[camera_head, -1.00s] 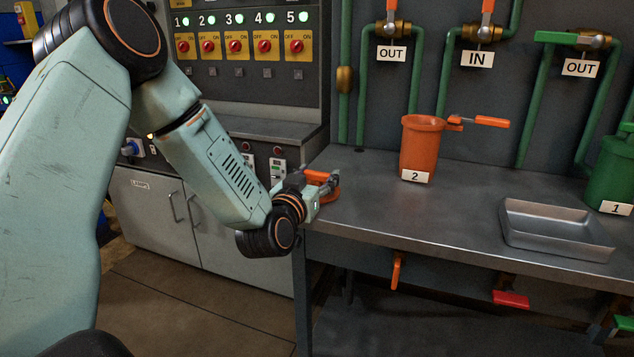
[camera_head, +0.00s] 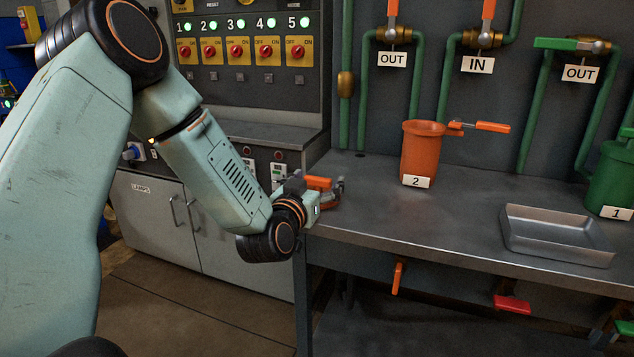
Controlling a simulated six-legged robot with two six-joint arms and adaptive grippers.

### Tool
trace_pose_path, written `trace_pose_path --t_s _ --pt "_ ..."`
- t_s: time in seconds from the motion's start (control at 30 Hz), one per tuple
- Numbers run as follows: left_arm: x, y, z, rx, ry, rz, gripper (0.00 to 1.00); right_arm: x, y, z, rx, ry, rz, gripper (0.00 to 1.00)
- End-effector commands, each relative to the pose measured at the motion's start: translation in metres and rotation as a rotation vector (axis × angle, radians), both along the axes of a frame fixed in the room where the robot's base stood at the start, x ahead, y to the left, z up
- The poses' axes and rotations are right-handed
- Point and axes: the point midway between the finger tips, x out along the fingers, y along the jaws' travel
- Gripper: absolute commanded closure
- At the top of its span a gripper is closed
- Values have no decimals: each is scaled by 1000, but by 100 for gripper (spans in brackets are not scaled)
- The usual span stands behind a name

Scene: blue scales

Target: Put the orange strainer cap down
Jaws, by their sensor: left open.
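My left gripper (camera_head: 333,190) is at the left end of the metal bench, its jaws open. The orange strainer cap (camera_head: 318,183) shows as a small orange shape right at the jaws, partly hidden by the fingers and wrist. It looks to be at or just above the bench top; I cannot tell whether it touches the bench or the fingers. My right gripper is not in view.
An orange strainer body (camera_head: 421,152) labelled 2 stands on the bench (camera_head: 375,215), a green one (camera_head: 610,178) labelled 1 at the right. A metal tray (camera_head: 557,250) lies at front right. Green pipes run behind. The bench between gripper and orange strainer is clear.

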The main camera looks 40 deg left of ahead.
Motion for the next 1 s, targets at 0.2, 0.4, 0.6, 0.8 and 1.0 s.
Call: trace_pose_path --t_s 0.2,0.4,0.6,0.8,1.0 --pt "-32 -7 3 -7 3 1 20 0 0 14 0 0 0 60" --pt "-73 -17 3 -6 4 2 20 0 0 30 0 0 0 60" --pt "-104 -25 3 -4 2 0 20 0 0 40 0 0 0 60" --pt "-116 -28 2 -1 0 1 20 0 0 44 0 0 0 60" --pt "-117 -28 2 0 -1 1 20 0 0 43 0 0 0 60"
